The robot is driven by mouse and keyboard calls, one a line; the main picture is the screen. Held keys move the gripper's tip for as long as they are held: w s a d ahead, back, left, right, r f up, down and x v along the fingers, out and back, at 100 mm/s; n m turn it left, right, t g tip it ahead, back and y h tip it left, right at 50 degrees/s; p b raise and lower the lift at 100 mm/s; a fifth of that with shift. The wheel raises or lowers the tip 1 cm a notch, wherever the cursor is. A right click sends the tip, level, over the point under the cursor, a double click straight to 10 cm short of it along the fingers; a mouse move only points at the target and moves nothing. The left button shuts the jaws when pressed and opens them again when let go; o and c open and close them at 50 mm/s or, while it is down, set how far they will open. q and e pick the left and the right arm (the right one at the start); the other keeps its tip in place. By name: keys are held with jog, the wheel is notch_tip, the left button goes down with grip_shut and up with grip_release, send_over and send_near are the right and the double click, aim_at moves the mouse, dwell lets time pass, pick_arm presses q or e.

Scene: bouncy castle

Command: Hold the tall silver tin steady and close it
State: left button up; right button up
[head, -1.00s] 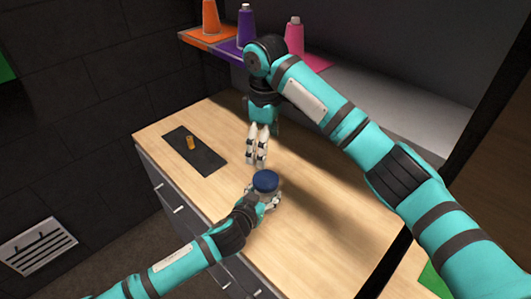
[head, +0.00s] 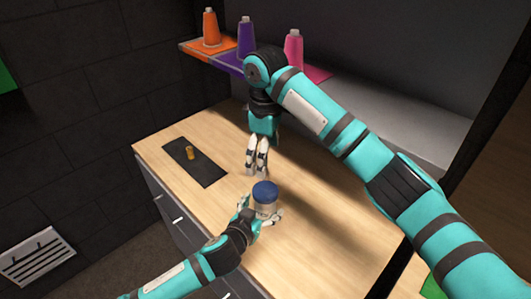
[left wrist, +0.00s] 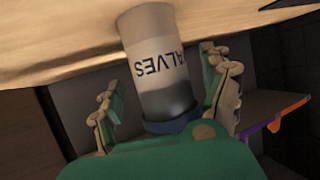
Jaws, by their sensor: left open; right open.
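The tin (head: 265,207) stands upright on the wooden worktop, with a dark blue lid (head: 265,190) on its top. In the left wrist view the pale, lettered tin (left wrist: 150,50) appears upside down, its blue lid (left wrist: 172,124) lowest. I cannot tell how tightly the lid sits. My left gripper (head: 260,212) is open, its fingers on either side of the tin. In the left wrist view, gaps show between the tin and the fingers of this gripper (left wrist: 165,80). My right gripper (head: 257,174) is open and empty, pointing down just behind the tin.
A dark mat (head: 208,173) with a small gold-brown piece (head: 190,153) lies on the worktop (head: 310,240) to the left. A shelf behind carries orange (head: 210,28), purple (head: 246,38) and pink (head: 293,52) bottles. The worktop right of the tin is clear.

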pick_arm(q)
jog(key=v, duration=1)
jog(key=shift+f, duration=0.1)
